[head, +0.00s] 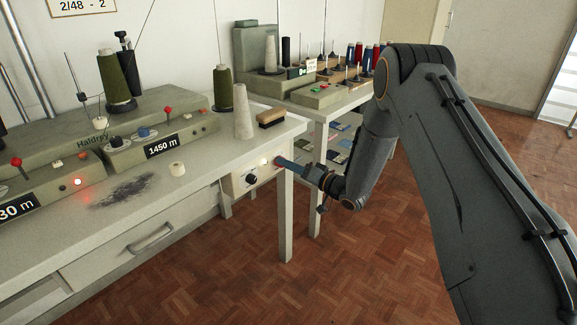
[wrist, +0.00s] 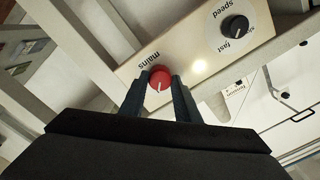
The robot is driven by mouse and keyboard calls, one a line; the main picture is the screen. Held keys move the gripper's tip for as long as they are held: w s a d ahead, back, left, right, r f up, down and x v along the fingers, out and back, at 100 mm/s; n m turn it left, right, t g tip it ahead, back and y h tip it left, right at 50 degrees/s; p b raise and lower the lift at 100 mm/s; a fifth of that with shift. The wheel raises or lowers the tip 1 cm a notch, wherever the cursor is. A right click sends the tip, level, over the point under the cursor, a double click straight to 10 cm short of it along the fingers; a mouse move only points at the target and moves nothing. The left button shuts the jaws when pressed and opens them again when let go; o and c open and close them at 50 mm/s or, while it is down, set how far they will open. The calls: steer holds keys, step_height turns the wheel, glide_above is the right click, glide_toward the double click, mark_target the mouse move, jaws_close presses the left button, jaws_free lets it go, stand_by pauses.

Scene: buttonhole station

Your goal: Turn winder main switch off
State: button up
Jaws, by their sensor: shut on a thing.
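The main switch is a red round knob (wrist: 159,77) labelled "mains" on a cream control panel (wrist: 133,68) at the end of the winder bench. A white pointer mark shows on its face, towards the bottom of the wrist picture. My gripper (wrist: 160,84) is shut on the knob, one finger on either side. In the head view my gripper (head: 284,162) reaches the panel (head: 240,185) from the right and largely hides the knob. A white lamp (wrist: 200,66) beside the knob is lit; it also glows in the head view (head: 265,161).
A black speed knob (wrist: 235,26) sits on the same panel. The bench (head: 190,190) carries a grey cone (head: 243,112), a brush (head: 271,117) and a winder unit (head: 120,135) with a lit red lamp (head: 77,181). A second table stands behind. The parquet floor in front is clear.

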steer(key=shift+s+f+n+h+b, duration=0.1)
steer(key=shift+n+h+b, duration=0.1)
steer(key=shift+n, duration=4.15)
steer(key=shift+s+n+h+b, duration=0.1)
steer(key=shift+n+b, duration=0.1)
steer(key=shift+n, duration=4.15)
steer(key=o, duration=1)
steer(key=shift+a, duration=0.1)
steer(key=shift+o, duration=0.2)
steer(key=v, duration=0.7)
steer(key=shift+s+d, duration=0.25)
steer(key=shift+d, duration=0.1)
